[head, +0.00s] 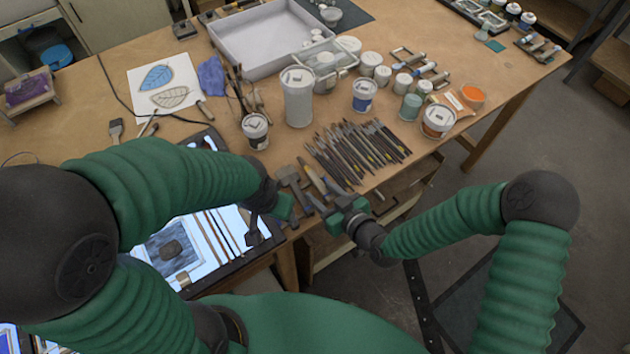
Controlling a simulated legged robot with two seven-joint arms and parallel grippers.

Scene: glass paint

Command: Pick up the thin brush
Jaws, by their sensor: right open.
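A fan of several thin dark brushes (355,150) lies at the table's front edge; I cannot tell which one is the thin brush. Several long thin sticks or brushes (215,237) also lie on the lit panel (178,275) at the lower left. My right gripper (325,202) is open at the front edge, just below the brush fan, near some short handled tools (311,178). Nothing shows clearly between its fingers. My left gripper (270,208) hangs over the right side of the lit panel, close to the right one; its fingers are too small and dark to read.
A tall white container (298,98), a small white can (255,131) and a blue-labelled can (364,96) stand behind the brush fan. Upright brushes (238,88) stand further left. The table's right part has bare wood.

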